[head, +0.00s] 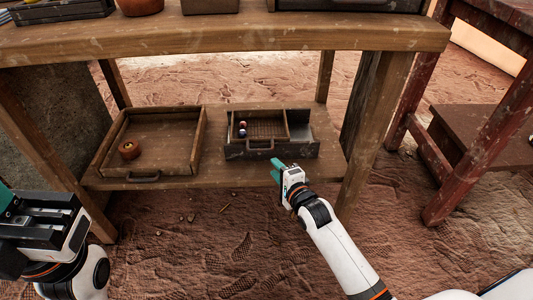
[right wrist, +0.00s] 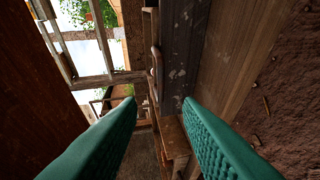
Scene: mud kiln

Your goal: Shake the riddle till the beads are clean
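The riddle (head: 268,129), a small wooden tray with a mesh-like floor, sits in a dark box (head: 300,150) on the lower shelf. A few small beads (head: 242,129), reddish and bluish, lie at its left end; how clean they are is too small to tell. My right gripper (head: 277,170) is open and empty, just in front of the dark box's front wall, right of its handle. Its two green fingers stand apart in the right wrist view (right wrist: 158,120). My left gripper (head: 5,197) is at the left edge, partly cut off.
A shallow wooden tray (head: 170,163) with a small round orange-brown pot (head: 129,149) stands left of the box. The bench top (head: 230,38) overhangs the shelf (head: 215,178), with legs at both sides. A reddish stand (head: 410,90) is at right.

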